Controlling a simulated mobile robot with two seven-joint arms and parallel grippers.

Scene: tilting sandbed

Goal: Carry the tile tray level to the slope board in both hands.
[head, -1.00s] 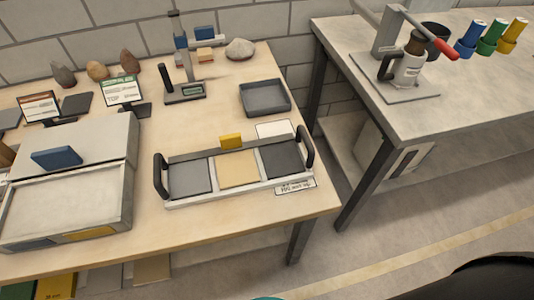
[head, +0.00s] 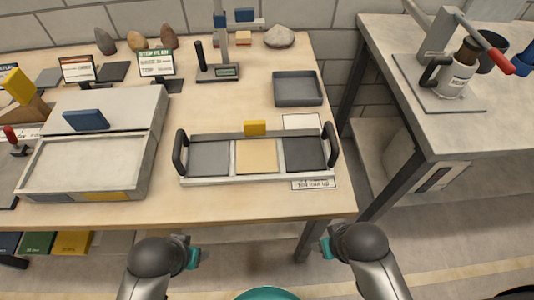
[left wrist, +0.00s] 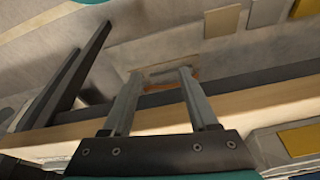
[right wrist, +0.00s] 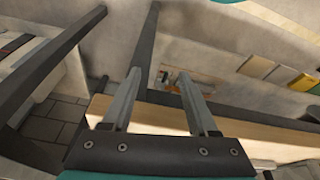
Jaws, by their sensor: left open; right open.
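The tile tray (head: 255,179) lies flat on the wooden table in the head view, a pale frame with a black upright handle at each end. It holds a dark grey tile (head: 210,159), a tan tile (head: 256,157) and a blackish tile (head: 303,154). A grey box with a pale, raised bed (head: 85,165), possibly the slope board, is left of the tray. My left gripper (head: 192,254) and right gripper (head: 326,248) are in front of the table edge, apart from the tray. Their fingers are spread and empty in the left wrist view (left wrist: 160,73) and right wrist view (right wrist: 160,73).
A yellow block (head: 255,128) stands at the tray's rear edge. A blue block (head: 86,119) sits on the grey box. An empty grey bin (head: 298,88) and a stand (head: 219,72) are behind the tray. A second table (head: 470,125) stands right, across a gap.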

